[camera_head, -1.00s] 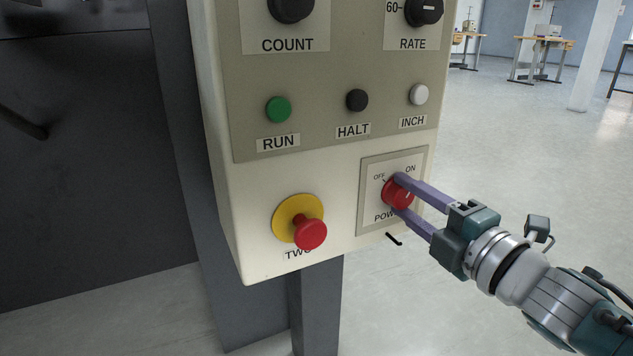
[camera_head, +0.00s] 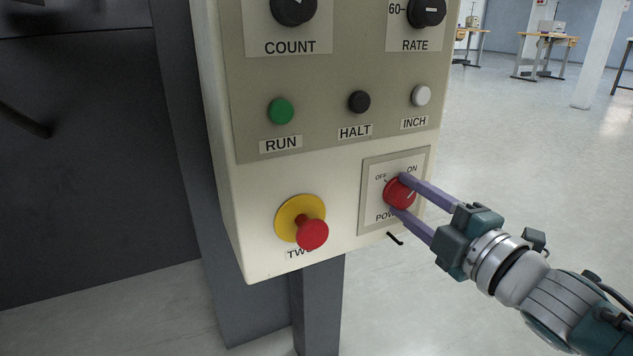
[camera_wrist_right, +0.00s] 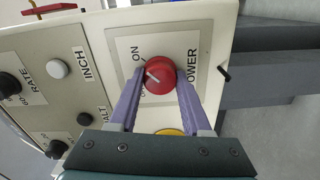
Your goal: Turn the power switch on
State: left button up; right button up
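The power switch (camera_head: 397,194) is a round red knob on a pale plate at the lower right of the control box. Its plate is marked OFF at the upper left and ON at the upper right. My right gripper (camera_head: 404,194) has its two purple fingers on either side of the knob, closed against it. The OFF label is partly hidden there by a finger. My left gripper is not in view.
A red mushroom button (camera_head: 312,234) on a yellow disc sticks out left of the switch. Green RUN (camera_head: 281,111), black HALT (camera_head: 359,102) and white INCH (camera_head: 421,96) buttons sit above. Open floor (camera_head: 520,140) lies to the right of the box.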

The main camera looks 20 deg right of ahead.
jog(key=o, duration=0.4)
jog(key=shift+s, duration=0.1)
jog(key=shift+s, duration=0.25)
jog(key=s+p, duration=0.1)
jog(key=s, duration=0.2)
jog(key=s+p, duration=0.1)
jog(key=s, duration=0.2)
jog(key=s+p, duration=0.1)
jog(key=s, duration=0.2)
jog(key=shift+s+d+p, duration=0.15)
jog(key=shift+d+p, duration=0.25)
